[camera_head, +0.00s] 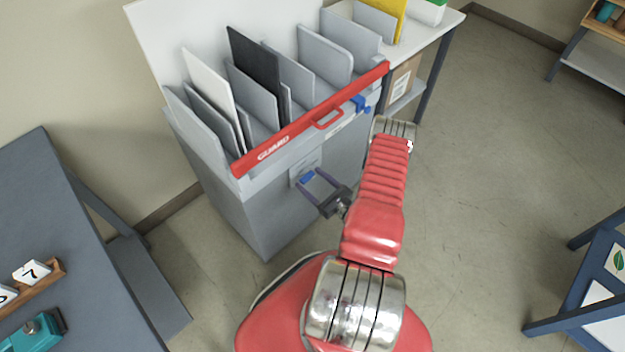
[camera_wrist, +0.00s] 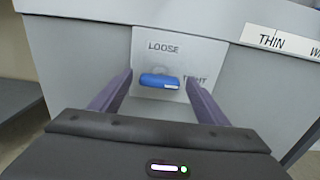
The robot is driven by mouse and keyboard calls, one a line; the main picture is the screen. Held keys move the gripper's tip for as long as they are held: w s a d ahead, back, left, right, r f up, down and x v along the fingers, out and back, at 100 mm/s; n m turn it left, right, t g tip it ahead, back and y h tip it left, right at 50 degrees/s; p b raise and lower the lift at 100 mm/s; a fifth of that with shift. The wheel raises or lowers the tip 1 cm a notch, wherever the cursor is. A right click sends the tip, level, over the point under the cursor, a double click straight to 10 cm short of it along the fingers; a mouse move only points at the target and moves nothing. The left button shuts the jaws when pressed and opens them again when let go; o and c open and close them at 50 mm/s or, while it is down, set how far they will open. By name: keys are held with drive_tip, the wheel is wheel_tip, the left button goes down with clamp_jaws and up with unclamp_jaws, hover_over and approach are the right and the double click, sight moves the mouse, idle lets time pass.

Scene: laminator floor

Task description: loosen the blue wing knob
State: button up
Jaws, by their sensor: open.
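The blue wing knob (camera_wrist: 160,81) sits on a pale plate (camera_wrist: 180,52) on the grey machine's front, and lies about level in the wrist view. The plate reads "LOOSE" above the knob and a partly covered word, apparently "TIGHT", at its right. My gripper (camera_wrist: 158,86) is open, with one finger on each side of the knob and a gap to it on both sides. In the head view my gripper (camera_head: 318,183) points at the front of the machine, and the knob (camera_head: 307,178) shows between the fingers. I cannot tell how deep the fingertips reach.
The grey machine (camera_head: 245,215) carries a red bar marked "GUARD" (camera_head: 310,118) with a handle, above my gripper. A blue clamp (camera_head: 362,104) sits near the bar's right end. A grey table (camera_head: 70,230) stands at left; open floor (camera_head: 480,170) lies at right.

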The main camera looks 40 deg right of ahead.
drive_tip(key=shift+w, duration=0.25)
drive_tip(key=shift+c, duration=0.5)
drive_tip(key=c, duration=0.9)
drive_tip(key=shift+d, duration=0.3)
drive_tip(key=shift+c, duration=0.2)
drive_tip(key=shift+a, duration=0.15)
